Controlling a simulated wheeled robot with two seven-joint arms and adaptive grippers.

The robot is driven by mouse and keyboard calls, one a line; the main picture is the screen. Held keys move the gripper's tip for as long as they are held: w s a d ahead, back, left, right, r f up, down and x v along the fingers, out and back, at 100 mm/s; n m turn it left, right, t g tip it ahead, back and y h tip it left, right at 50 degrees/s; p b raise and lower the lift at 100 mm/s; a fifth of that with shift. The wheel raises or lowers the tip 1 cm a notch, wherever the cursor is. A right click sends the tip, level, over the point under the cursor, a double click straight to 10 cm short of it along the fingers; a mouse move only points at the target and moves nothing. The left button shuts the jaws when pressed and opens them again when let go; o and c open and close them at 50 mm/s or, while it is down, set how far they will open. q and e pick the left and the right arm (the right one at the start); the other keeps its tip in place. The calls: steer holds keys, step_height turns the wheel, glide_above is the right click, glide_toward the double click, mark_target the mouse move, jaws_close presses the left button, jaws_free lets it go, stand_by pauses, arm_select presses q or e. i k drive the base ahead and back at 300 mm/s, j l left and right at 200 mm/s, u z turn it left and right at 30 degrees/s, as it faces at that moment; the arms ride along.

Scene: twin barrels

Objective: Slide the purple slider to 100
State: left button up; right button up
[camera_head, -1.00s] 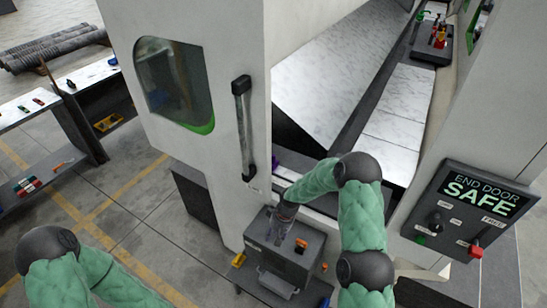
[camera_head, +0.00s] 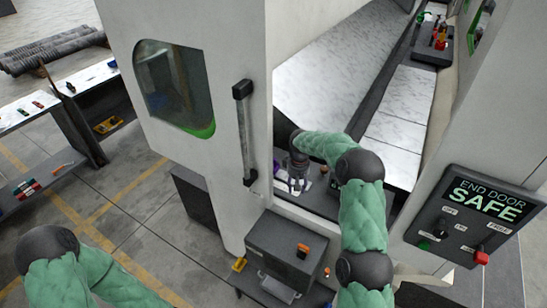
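A small purple part (camera_head: 278,171), which looks like the purple slider, shows on the dark ledge inside the machine opening, just right of the door handle. It is partly hidden, and I cannot read any scale or number by it. My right gripper (camera_head: 297,186) points down over this ledge, just right of the purple part. Its fingers are small and dark here, so I cannot tell whether they are open or touching anything. My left arm shows at the lower left; its gripper is out of view.
A grey box (camera_head: 287,252) with an orange knob stands below the opening. The door handle (camera_head: 244,132) is left of my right gripper. A control panel (camera_head: 473,216) reading "END DOOR SAFE" is at the right. White sloped plates (camera_head: 340,75) lie behind the ledge.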

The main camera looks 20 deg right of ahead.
mark_target(276, 166)
steer(key=i, duration=0.9)
